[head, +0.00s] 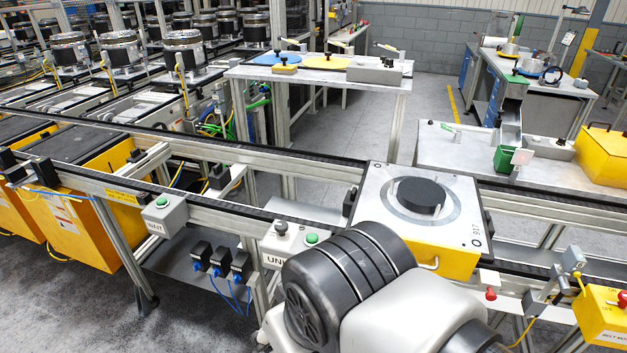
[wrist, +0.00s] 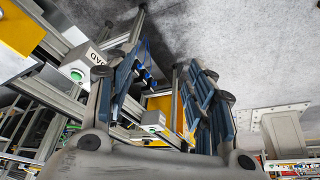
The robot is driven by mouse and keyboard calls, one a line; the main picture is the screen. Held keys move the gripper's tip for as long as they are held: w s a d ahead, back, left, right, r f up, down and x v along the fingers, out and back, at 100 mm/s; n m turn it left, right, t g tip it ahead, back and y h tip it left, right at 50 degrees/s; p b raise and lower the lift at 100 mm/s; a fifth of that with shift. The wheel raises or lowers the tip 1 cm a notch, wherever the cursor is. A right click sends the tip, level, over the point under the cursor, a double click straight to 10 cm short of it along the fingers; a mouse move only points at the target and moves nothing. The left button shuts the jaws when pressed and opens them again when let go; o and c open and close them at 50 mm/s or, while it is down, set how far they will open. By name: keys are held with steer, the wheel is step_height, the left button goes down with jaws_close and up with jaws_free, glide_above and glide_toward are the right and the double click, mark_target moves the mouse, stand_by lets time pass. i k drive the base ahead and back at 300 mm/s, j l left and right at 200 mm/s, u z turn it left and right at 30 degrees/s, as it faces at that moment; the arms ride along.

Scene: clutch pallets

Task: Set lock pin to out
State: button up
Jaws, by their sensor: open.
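A small red knob (head: 490,293) shows in the head view on the front rail, just right of the pallet (head: 460,208); it may be the lock pin, but its position cannot be told. The pallet is a yellow block with a light grey top and a black disc (head: 420,195), sitting on the conveyor. My arm covers part of the rail in front of it. My gripper (wrist: 165,52) shows in the wrist view, fingers apart and nothing between them. The red knob is not clearly visible there.
A partly hidden box marked "UN" (head: 279,250) with a green button and dark knob sits on the front rail near my arm. A WAIT box (head: 164,215) stands left. A yellow box with a red button (head: 603,322) is at right. Grey floor (head: 110,318) lies open at lower left.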

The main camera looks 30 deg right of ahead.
mark_target(491, 295)
steer(key=z, duration=2.4)
